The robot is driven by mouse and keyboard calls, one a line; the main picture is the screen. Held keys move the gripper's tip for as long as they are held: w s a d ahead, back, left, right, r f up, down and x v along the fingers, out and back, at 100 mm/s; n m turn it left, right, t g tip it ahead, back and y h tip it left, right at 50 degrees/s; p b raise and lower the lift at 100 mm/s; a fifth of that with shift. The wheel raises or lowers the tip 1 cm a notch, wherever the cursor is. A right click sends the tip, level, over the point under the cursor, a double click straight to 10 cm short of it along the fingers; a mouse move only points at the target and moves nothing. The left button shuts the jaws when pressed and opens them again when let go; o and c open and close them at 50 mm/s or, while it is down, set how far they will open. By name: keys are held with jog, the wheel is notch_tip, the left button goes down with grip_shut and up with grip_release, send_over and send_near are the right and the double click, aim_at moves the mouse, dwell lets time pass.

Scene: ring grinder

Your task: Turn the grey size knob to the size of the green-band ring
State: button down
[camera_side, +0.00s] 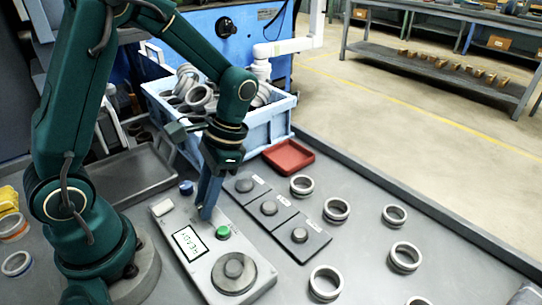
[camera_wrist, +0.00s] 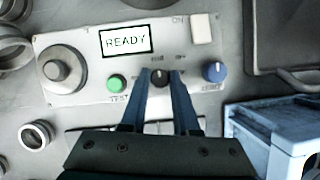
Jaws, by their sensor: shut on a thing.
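In the wrist view the fingers of my gripper (camera_wrist: 159,80) stand on either side of a small dark grey knob (camera_wrist: 160,75), shut on it. The printed words around this knob are too small to read surely. In the side view my gripper (camera_side: 207,213) reaches down to the control panel (camera_side: 205,258) and hides that knob. A large round grey disc or knob (camera_wrist: 61,68) sits at the panel's left end in the wrist view. Several metal rings, one here (camera_side: 336,210), lie on the bench; I cannot make out a green band on any.
A green button (camera_wrist: 116,83) and a blue knob (camera_wrist: 214,72) flank the held knob. The display (camera_wrist: 126,40) reads READY. Dark plates with grey discs (camera_side: 299,235), a red tray (camera_side: 289,156) and a blue crate (camera_side: 268,122) of rings stand close by.

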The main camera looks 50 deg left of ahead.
jog(key=c, duration=0.6)
grip_release()
jog(key=shift+c, duration=0.2)
jog(key=shift+v, duration=2.6)
